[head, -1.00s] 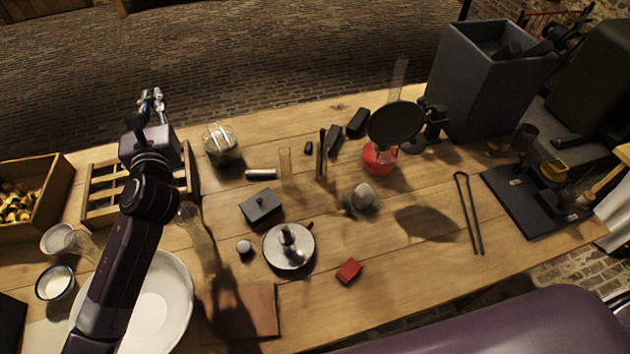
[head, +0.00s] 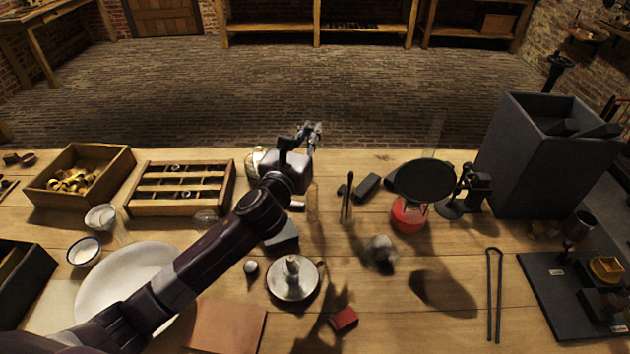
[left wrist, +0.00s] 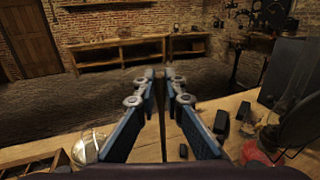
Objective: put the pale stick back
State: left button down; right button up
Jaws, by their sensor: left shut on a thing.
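My left gripper (head: 312,135) is raised above the back part of the table. In the left wrist view its two fingers (left wrist: 164,90) are closed around a thin, upright stick (left wrist: 163,125), which looks brownish in this light. The stick is hard to make out in the head view. A clear glass tube (head: 313,203) stands on the table below the gripper. A slim holder with dark upright sticks (head: 346,208) stands just right of the tube. My right gripper is not in view.
A wooden rack (head: 180,210) and a box of brass pieces (head: 122,172) stand at left. A dark disc (head: 424,180) sits above a red base (head: 408,215) at right, near a tall grey bin (head: 530,165). A metal candle holder (head: 293,282) and red block (head: 344,319) lie in front.

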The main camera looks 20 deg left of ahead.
pick_arm(q)
jog(key=b, duration=0.1)
send_over(312, 185)
notch_tip(312, 185, down, 8)
jog(key=shift+w+r, duration=0.1)
jog(key=shift+r, duration=0.05)
jog(key=shift+f, duration=0.2)
jog(key=shift+f+b, duration=0.75)
jog(key=shift+f, duration=1.45)
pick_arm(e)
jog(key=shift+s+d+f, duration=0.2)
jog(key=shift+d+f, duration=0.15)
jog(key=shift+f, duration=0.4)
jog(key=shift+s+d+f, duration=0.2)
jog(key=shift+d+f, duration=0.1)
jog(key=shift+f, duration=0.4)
pick_arm(q)
jog(key=shift+f, duration=0.2)
jog(key=c, duration=2)
grip_release()
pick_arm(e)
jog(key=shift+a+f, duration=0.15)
pick_arm(q)
jog(key=shift+r, duration=0.15)
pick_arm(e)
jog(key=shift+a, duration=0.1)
